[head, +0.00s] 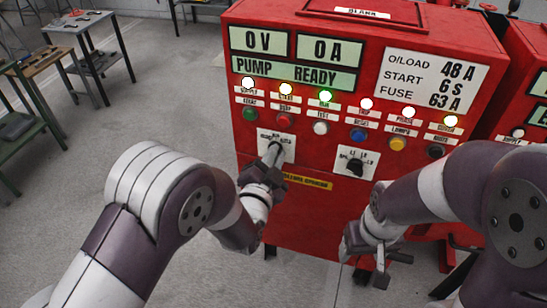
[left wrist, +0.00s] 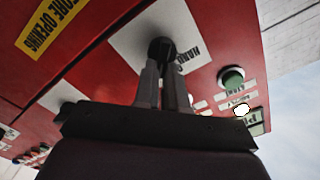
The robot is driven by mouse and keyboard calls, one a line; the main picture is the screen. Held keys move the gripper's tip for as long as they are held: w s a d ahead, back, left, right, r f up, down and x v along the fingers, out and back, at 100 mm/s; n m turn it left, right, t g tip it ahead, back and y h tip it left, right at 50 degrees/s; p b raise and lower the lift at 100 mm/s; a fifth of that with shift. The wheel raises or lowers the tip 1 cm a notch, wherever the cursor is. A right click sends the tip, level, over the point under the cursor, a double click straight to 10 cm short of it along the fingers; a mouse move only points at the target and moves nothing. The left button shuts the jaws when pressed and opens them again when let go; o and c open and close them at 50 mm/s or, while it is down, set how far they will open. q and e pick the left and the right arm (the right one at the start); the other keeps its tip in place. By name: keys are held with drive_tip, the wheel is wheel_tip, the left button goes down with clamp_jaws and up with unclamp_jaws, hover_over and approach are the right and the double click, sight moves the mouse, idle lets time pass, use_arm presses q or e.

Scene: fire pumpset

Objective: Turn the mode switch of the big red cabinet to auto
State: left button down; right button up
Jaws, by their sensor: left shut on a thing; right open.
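The big red cabinet (head: 290,215) fills the middle of the head view, with displays reading 0 V, 0 A and PUMP READY. The mode switch, a dark knob (left wrist: 160,48), sits on a white label plate (head: 284,140) at the left of the front. My left gripper (head: 274,154) is shut on this knob and hides most of it, so its pointing direction cannot be told. The fingers (left wrist: 163,75) in the left wrist view meet the knob. My right gripper (head: 376,262) is open and empty, low in front of the cabinet.
A second black rotary switch (head: 355,166) sits to the right on its own plate. Rows of lit lamps and coloured buttons (head: 358,134) lie above. Another red cabinet (head: 525,95) stands at the right. Tables (head: 75,24) stand at the far left, with open floor between.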

idle(0.3)
use_arm(q)
drive_tip(key=c, duration=1.2)
unclamp_jaws()
drive_tip(key=b+v, duration=0.2)
drive_tip(key=v, duration=1)
drive_tip(key=shift+s, duration=0.4)
drive_tip(key=shift+a, duration=0.1)
